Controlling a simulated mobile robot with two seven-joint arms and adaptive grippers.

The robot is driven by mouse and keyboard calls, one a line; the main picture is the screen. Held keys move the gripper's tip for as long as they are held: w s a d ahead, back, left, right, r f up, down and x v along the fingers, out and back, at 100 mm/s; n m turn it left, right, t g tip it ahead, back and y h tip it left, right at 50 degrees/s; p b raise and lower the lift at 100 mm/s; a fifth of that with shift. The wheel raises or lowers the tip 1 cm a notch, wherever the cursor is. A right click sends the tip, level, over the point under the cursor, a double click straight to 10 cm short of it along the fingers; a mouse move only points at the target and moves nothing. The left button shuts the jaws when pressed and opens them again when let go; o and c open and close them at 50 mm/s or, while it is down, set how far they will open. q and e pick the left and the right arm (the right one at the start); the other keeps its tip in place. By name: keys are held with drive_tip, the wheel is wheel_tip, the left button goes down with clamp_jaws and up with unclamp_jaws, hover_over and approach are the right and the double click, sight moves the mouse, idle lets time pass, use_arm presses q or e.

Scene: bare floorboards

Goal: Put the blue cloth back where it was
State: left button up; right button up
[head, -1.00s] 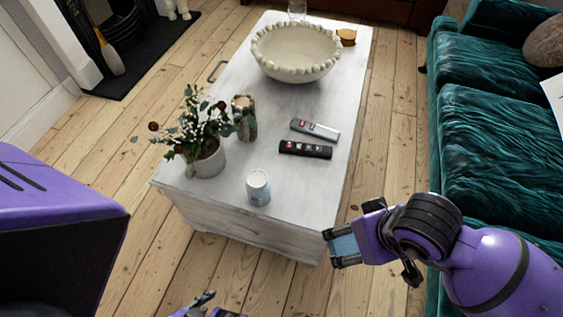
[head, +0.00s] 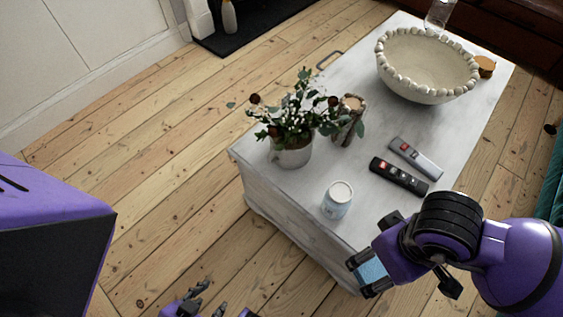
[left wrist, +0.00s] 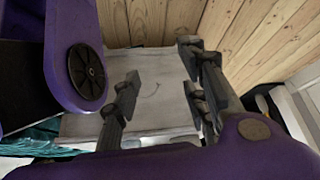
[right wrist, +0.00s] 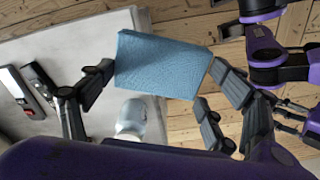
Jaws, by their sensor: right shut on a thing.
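The blue cloth (right wrist: 157,64) is a folded, textured rectangle. It is held between the fingers of my right gripper (right wrist: 150,85) in the right wrist view. In the head view my right gripper (head: 366,275) is at the near right corner of the white table, with a bit of the cloth (head: 372,270) showing between its fingers. My left gripper (left wrist: 165,95) has its fingers spread wide and empty in the left wrist view.
The white table (head: 290,215) carries a white cup (head: 337,200), a potted plant (head: 292,150), a wood-like holder (head: 350,118), two remotes, black (head: 399,177) and grey (head: 415,158), and a beaded bowl (head: 428,65). Floorboards (head: 150,150) left of the table are clear.

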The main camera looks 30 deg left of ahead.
drive_tip(key=w+f, duration=0.2)
drive_tip(key=w, duration=0.1)
drive_tip(key=w+d+f+b, duration=0.1)
drive_tip(key=w+f, duration=0.2)
drive_tip(key=w, duration=0.1)
drive_tip(key=w+d+f, duration=0.1)
drive_tip(key=w+f, duration=0.2)
drive_tip(key=w, duration=0.1)
drive_tip(key=shift+w+d, duration=0.2)
drive_tip(key=shift+w+f, duration=0.25)
drive_tip(key=shift+f, duration=0.1)
drive_tip(key=shift+w+d+f+b, duration=0.15)
drive_tip(key=shift+w+f+b, duration=0.15)
drive_tip(key=shift+w+f, duration=0.1)
wheel_tip(320, 180, down, 3)
drive_tip(key=shift+f, duration=0.1)
use_arm(q)
drive_tip(key=shift+s+a+f+g, duration=0.15)
drive_tip(key=shift+s+f, duration=0.35)
drive_tip(key=shift+s, duration=0.15)
drive_tip(key=shift+s+a+f+g, duration=0.15)
drive_tip(key=shift+s+f, duration=0.3)
drive_tip(key=shift+s, duration=0.15)
